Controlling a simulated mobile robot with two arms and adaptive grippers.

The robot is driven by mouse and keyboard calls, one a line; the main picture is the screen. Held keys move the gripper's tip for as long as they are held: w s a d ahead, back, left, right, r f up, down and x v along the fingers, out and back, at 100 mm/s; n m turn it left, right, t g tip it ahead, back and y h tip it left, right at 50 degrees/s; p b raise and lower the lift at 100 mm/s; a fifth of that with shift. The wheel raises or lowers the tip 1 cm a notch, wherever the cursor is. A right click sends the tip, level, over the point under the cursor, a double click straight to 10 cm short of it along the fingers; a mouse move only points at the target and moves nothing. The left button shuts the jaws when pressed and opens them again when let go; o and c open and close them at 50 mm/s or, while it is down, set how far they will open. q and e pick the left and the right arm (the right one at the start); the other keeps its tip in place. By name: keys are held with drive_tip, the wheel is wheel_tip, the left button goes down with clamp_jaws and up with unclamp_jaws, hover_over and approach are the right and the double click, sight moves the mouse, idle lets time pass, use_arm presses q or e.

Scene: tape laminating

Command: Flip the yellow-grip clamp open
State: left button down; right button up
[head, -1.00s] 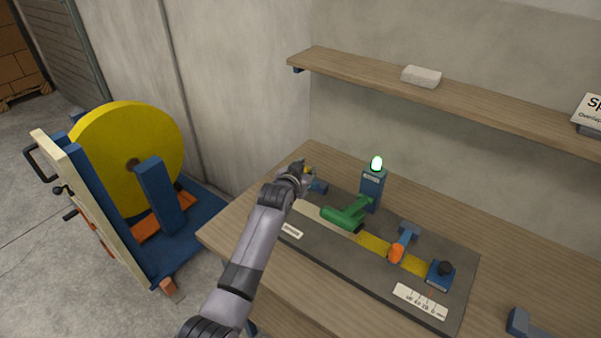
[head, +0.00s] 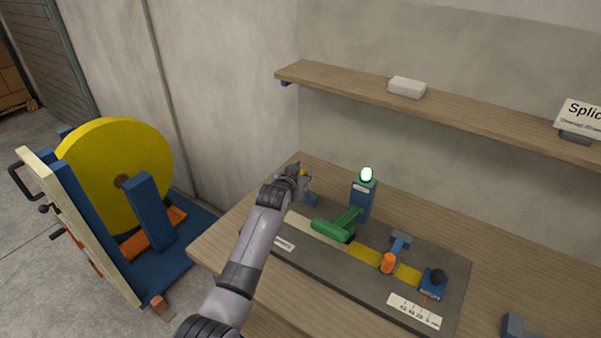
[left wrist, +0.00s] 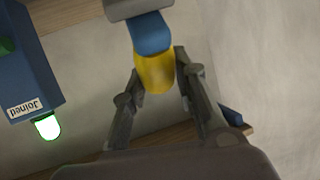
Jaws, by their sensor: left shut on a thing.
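The yellow-grip clamp shows its yellow grip (left wrist: 155,72) and blue arm (left wrist: 150,34) in the left wrist view. In the head view only a bit of the yellow grip (head: 303,173) shows beside my left gripper (head: 298,176), at the left end of the dark splice board (head: 335,267). My left gripper (left wrist: 155,78) has its two fingers on either side of the yellow grip and is shut on it. The clamp's base is mostly hidden by the gripper in the head view. My right gripper is in neither view.
On the board are a green-handled lever (head: 333,230), a blue post (head: 363,200) with a lit green-white lamp (head: 366,174), an orange-grip clamp (head: 388,262) and a black knob (head: 437,276). A shelf (head: 450,115) runs behind. A yellow reel (head: 112,175) stands left of the table.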

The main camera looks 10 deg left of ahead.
use_arm(q)
drive_tip(key=c, duration=1.6)
unclamp_jaws()
drive_tip(key=shift+w+d+r, duration=0.15)
drive_tip(key=shift+r, duration=0.05)
drive_tip(key=shift+c, duration=0.2)
drive_tip(key=o, duration=0.3)
drive_tip(key=shift+w+f, duration=0.2)
drive_tip(key=shift+f, duration=0.1)
drive_tip(key=shift+o, duration=0.2)
drive_tip(key=shift+s, duration=0.1)
drive_tip(key=shift+s+r, duration=0.1)
drive_tip(key=shift+s, duration=0.1)
drive_tip(key=v, duration=1.1)
drive_tip(key=shift+s+r, duration=0.2)
drive_tip(key=shift+s, duration=0.15)
